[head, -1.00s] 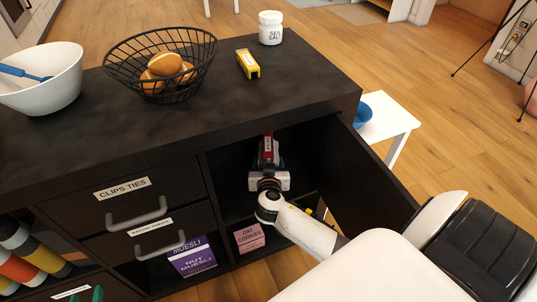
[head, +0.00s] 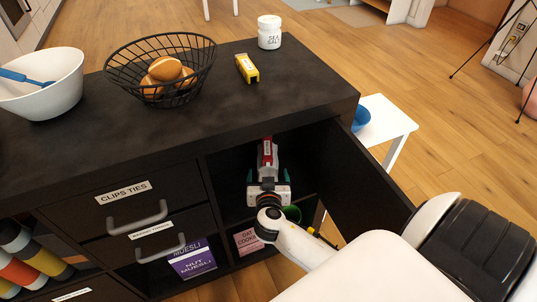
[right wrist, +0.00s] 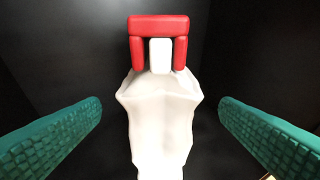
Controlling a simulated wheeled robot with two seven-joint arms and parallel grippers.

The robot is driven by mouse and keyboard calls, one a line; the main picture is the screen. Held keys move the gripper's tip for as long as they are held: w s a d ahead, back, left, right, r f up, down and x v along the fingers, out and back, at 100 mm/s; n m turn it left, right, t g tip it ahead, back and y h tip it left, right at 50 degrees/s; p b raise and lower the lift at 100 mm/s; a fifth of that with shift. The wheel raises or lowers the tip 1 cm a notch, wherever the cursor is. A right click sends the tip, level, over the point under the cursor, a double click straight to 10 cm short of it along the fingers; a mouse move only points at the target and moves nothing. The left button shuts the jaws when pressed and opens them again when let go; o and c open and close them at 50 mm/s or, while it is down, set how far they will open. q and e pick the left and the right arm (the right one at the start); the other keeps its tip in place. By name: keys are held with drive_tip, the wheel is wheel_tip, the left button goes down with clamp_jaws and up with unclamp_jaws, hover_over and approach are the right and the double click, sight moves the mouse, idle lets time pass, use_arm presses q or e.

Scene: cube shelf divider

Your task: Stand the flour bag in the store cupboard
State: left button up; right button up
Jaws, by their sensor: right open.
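The flour bag (right wrist: 160,115) is white with a red clip (right wrist: 158,35) at its top. It is inside the dark upper-right compartment of the store cupboard (head: 228,172), whose door (head: 365,185) is open to the right. In the head view the clip and part of the bag (head: 266,160) show beyond my right gripper (head: 268,176). The bag looks upright; its base is hidden. My right gripper is open, its green fingers on either side of the bag with a clear gap at each side (right wrist: 160,130). My left gripper is not in view.
On the black top are a wire basket (head: 160,62) with bread rolls, a white bowl (head: 45,90), a yellow item (head: 247,68) and a salt jar (head: 269,33). Below are muesli (head: 193,260) and cookies (head: 248,241) boxes. A white side table (head: 385,122) stands behind the door.

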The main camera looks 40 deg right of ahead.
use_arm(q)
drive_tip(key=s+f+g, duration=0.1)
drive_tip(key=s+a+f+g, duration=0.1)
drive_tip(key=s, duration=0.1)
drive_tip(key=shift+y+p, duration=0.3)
use_arm(e)
drive_tip(key=s+a+r+n+g+y, duration=0.4)
drive_tip(key=s+a+n+y, duration=0.5)
drive_tip(key=s+a, duration=0.5)
drive_tip(key=shift+s+a+r+y, duration=0.15)
drive_tip(key=shift+s+r+y, duration=0.25)
drive_tip(key=shift+s+r, duration=0.35)
drive_tip(key=shift+f, duration=0.2)
